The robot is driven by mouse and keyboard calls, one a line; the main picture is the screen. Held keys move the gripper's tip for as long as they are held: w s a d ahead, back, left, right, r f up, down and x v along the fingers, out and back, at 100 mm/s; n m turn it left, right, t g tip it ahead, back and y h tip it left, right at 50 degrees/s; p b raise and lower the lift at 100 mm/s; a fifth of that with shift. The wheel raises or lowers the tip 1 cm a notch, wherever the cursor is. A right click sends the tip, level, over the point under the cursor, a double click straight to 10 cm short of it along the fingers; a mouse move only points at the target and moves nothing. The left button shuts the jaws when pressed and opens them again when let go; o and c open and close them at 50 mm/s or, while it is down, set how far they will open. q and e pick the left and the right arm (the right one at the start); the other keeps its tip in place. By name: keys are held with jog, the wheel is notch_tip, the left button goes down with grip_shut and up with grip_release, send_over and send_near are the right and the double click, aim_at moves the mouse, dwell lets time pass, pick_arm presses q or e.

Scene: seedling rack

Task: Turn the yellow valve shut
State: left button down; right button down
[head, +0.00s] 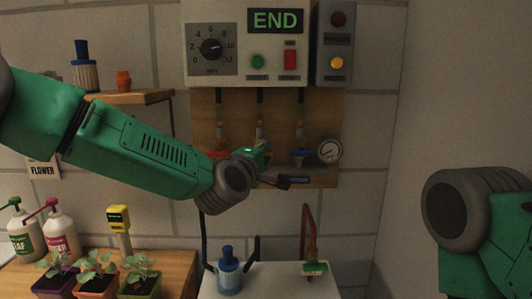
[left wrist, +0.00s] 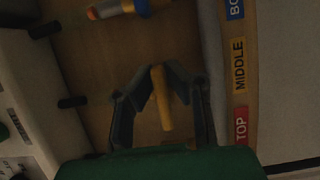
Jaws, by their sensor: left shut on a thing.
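The yellow valve's handle (left wrist: 162,98) shows in the left wrist view as a slim yellow bar between my fingers, running nearly up and down the picture. My left gripper (left wrist: 162,85) is shut on it. In the head view my left gripper (head: 274,172) is at the middle of the wooden valve board (head: 325,115) and hides the yellow handle. Above it the middle valve's fitting (head: 260,130) shows. My right gripper is out of view; only part of my right arm shows at the right edge.
A red-handled valve (head: 217,153) is left of my gripper, a blue-handled valve (head: 302,153) and a gauge (head: 329,150) right of it. A control box (head: 245,70) reading END hangs above. Below, a blue bottle (head: 229,272) stands on a white surface; potted seedlings (head: 97,274) are at lower left.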

pick_arm(q)
jog(key=shift+s+d+f, duration=0.15)
jog(key=shift+d+f, duration=0.05)
jog(key=shift+f, duration=0.2)
jog(key=c, duration=1.8)
grip_release()
jog(key=shift+o, duration=0.9)
jog(key=shift+r, duration=0.2)
jog(key=v, duration=1.2)
jog(key=shift+a+f, duration=0.1)
